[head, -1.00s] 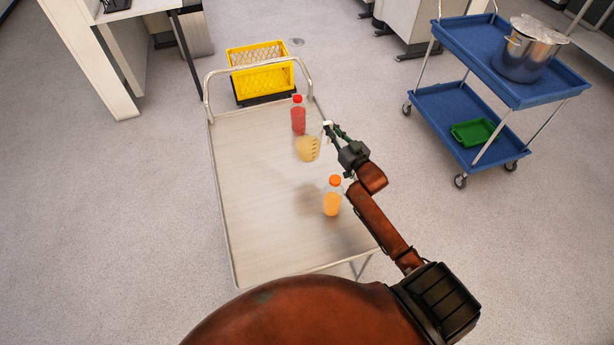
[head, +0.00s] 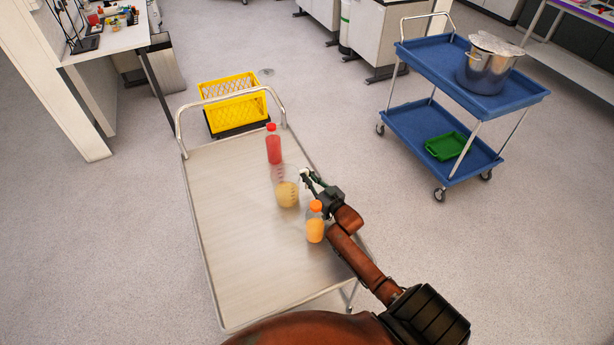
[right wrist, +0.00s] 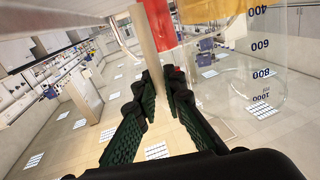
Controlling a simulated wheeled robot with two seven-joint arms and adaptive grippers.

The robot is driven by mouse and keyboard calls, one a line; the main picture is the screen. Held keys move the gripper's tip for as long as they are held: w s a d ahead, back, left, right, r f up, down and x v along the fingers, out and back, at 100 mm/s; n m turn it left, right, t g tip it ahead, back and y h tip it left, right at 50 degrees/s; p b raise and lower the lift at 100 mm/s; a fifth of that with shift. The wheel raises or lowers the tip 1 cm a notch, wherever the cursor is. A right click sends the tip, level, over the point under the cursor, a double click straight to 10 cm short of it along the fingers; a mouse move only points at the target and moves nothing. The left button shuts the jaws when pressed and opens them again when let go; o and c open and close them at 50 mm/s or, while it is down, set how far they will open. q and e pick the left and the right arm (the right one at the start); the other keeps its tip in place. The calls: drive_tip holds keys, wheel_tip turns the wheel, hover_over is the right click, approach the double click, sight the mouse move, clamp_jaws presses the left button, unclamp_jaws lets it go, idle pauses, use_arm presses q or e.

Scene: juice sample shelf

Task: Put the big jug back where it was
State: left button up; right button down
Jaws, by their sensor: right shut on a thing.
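The big jug (head: 287,194) is a clear measuring jug with tan liquid in its lower part. It is over the middle right of the metal cart top (head: 225,235), looking roughly upright. I cannot tell if its base touches the top. My right gripper (head: 307,174) is at the jug's right side, shut on it, seemingly at the handle. In the right wrist view the jug's clear wall with blue marks (right wrist: 262,80) fills the right side, beside the fingers (right wrist: 163,85); the grip itself is unclear. My left gripper is out of view.
A red bottle (head: 274,148) stands behind the jug. An orange-capped juice bottle (head: 315,225) stands in front, close to my right arm. The cart's left half is clear. A yellow crate (head: 232,108) is beyond the cart's far rail; a blue trolley (head: 440,135) stands to the right.

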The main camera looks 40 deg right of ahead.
drive_tip(key=shift+r, duration=0.2)
drive_tip(key=shift+f, duration=0.15)
drive_tip(key=c, duration=2)
unclamp_jaws()
drive_tip(key=s, duration=1.2)
drive_tip(key=shift+a, duration=0.25)
